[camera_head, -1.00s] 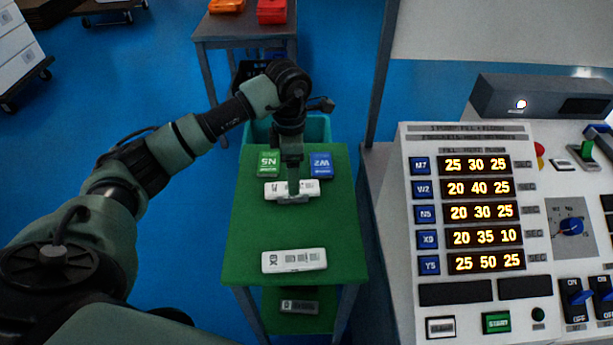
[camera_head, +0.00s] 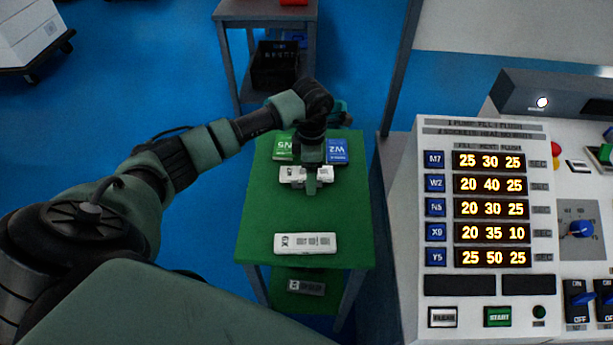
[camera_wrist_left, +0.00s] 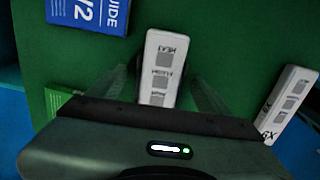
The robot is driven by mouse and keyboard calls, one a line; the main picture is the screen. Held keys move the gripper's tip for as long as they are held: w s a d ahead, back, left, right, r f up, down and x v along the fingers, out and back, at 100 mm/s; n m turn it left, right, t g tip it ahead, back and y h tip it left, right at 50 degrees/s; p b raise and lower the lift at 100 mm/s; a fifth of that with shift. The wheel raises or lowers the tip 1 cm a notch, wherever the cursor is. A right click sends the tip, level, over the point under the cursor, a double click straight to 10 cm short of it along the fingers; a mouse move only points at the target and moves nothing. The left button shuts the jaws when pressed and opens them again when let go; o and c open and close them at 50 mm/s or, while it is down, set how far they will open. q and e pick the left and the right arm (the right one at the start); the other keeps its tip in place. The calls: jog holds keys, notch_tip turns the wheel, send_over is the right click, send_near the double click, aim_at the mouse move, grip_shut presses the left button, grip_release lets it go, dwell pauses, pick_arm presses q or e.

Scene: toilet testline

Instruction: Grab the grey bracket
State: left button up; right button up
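I see nothing that is clearly a grey bracket. A white labelled box (camera_head: 291,174) lies on the green table (camera_head: 262,213), and my left gripper (camera_head: 312,184) is right over it, hiding part of it. In the left wrist view, this box (camera_wrist_left: 162,62) lies between the two spread, see-through-looking fingers of my left gripper (camera_wrist_left: 156,76). The fingers look open with a gap on each side; contact cannot be told. A second white box (camera_head: 305,243) lies at the table's near end; it also shows in the left wrist view (camera_wrist_left: 290,104). My right gripper is out of view.
A green booklet (camera_head: 283,146) and a blue booklet (camera_head: 337,151) lie at the table's far end. A greyish labelled box (camera_head: 306,287) is on the lower shelf. A control panel (camera_head: 472,296) stands close on the right. The table's middle is clear.

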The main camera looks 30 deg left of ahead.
pick_arm(q)
jog(key=c, duration=1.3)
jog(key=shift+r, duration=0.15)
